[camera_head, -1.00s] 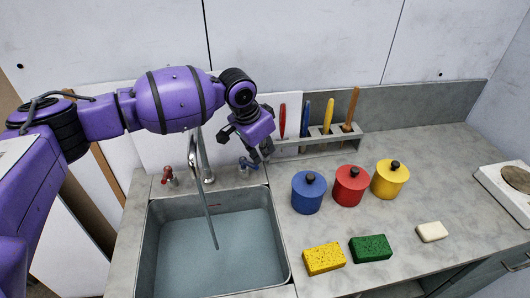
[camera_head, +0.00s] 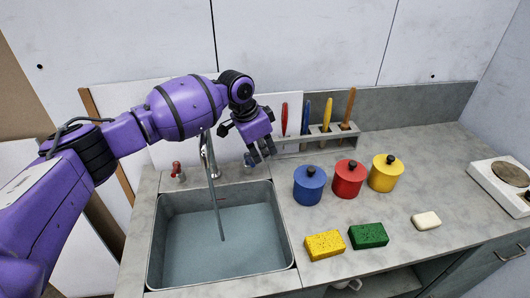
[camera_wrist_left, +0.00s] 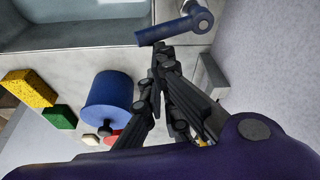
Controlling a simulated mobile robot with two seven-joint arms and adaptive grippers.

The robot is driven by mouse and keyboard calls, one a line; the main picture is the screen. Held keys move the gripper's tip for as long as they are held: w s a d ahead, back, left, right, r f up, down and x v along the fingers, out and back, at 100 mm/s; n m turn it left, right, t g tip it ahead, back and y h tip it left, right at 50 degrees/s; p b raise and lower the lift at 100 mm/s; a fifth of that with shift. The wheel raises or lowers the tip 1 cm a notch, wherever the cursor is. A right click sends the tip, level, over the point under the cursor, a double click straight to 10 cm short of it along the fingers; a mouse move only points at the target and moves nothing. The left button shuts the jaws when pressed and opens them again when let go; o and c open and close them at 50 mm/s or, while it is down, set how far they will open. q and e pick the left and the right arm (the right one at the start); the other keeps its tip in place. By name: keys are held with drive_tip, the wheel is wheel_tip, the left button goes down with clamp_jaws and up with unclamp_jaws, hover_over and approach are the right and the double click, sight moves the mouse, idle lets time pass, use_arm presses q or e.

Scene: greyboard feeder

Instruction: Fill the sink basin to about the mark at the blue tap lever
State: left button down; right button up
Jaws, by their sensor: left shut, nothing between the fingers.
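The metal sink basin (camera_head: 155,250) holds blue-grey water (camera_head: 245,245); I cannot make out a fill mark. A thin grey stream (camera_head: 217,208) runs from the metal tap (camera_head: 211,165) down to the water. The red tap lever (camera_head: 177,171) stands left of the tap. The blue tap lever (camera_head: 248,160) is right of it, partly hidden by my left gripper (camera_head: 263,157). In the left wrist view the blue lever (camera_wrist_left: 168,32) lies just beyond the shut, empty fingertips (camera_wrist_left: 158,48); I cannot tell if they touch. My right gripper is not in view.
Blue (camera_head: 308,188), red (camera_head: 347,182) and yellow (camera_head: 385,175) lidded pots stand right of the sink. Yellow (camera_head: 325,246) and green (camera_head: 368,236) sponges and a white soap bar (camera_head: 426,221) lie in front. A tool rack (camera_head: 318,142) stands behind. A hotplate (camera_head: 505,180) is far right.

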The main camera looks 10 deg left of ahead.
use_arm(q)
drive_tip(key=v, duration=1.2)
drive_tip(key=shift+s, duration=0.15)
idle(1.8)
